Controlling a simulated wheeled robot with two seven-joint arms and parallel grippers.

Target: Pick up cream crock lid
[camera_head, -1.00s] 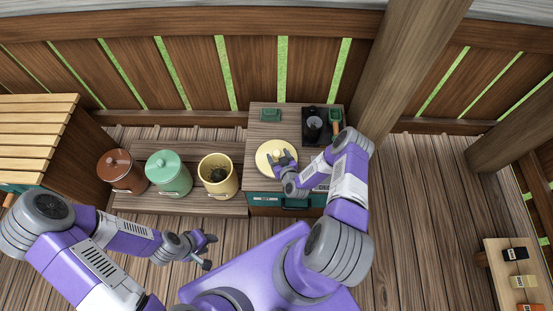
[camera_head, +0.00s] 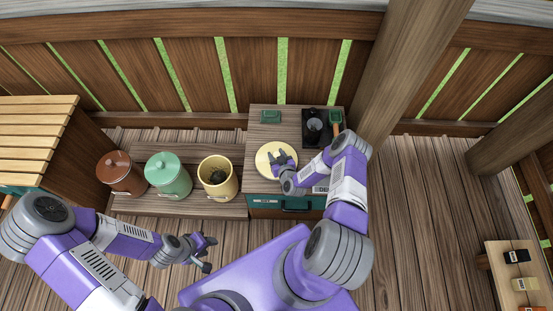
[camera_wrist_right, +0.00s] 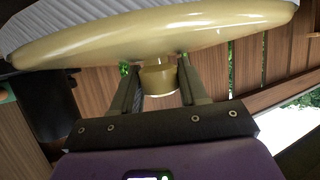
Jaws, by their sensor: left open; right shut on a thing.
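The cream crock lid (camera_head: 268,160) is a round pale yellow disc at the cabinet's front left in the head view. In the right wrist view the lid (camera_wrist_right: 150,37) fills the top, with its short round knob (camera_wrist_right: 159,79) between the fingers. My right gripper (camera_wrist_right: 158,85) is shut on that knob; in the head view it (camera_head: 281,160) covers part of the lid. The cream crock (camera_head: 218,190) stands open on the low bench with dark contents. My left gripper (camera_head: 208,254) is open and empty, in front of the bench.
A green lidded crock (camera_head: 168,178) and a brown lidded crock (camera_head: 119,176) stand left of the cream crock. A black device with a glass jar (camera_head: 314,124), a green-handled tool (camera_head: 336,122) and a small green box (camera_head: 271,117) are on the cabinet top (camera_head: 292,118). A wooden post (camera_head: 410,70) rises at right.

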